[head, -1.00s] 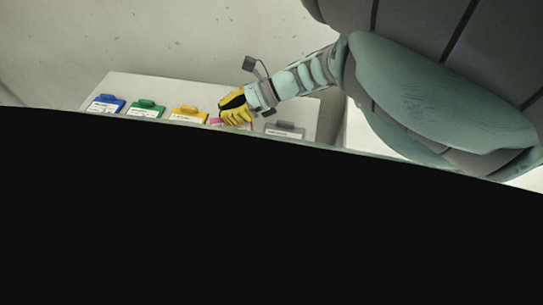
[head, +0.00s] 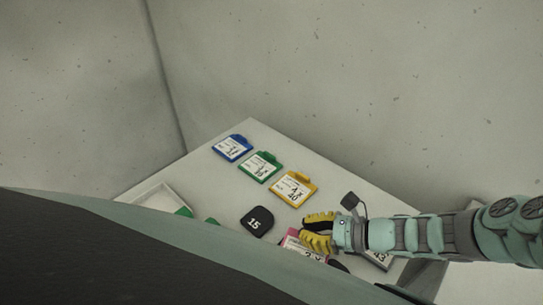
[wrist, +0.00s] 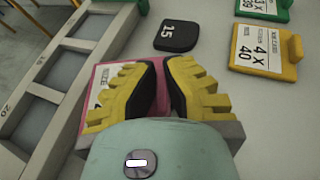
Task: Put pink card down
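The pink card (head: 291,235) is under my gripper (head: 316,232), near the front edge of the table, with part of its white label showing. In the wrist view the pink card (wrist: 100,78) lies below and left of the yellow fingers. My gripper (wrist: 160,62) has its fingertips close together, with a strip of pink between the dark pads, so it appears shut on the card's handle side. The fingers hide much of the card. Whether the card touches the table is not clear.
Blue (head: 233,148), green (head: 260,166) and yellow (head: 294,188) cards lie in a row on the table (head: 205,180). A grey card (head: 379,260) is right of my gripper. A black tag marked 15 (head: 256,222) lies left. A compartmented tray (wrist: 75,45) borders the pink card's left.

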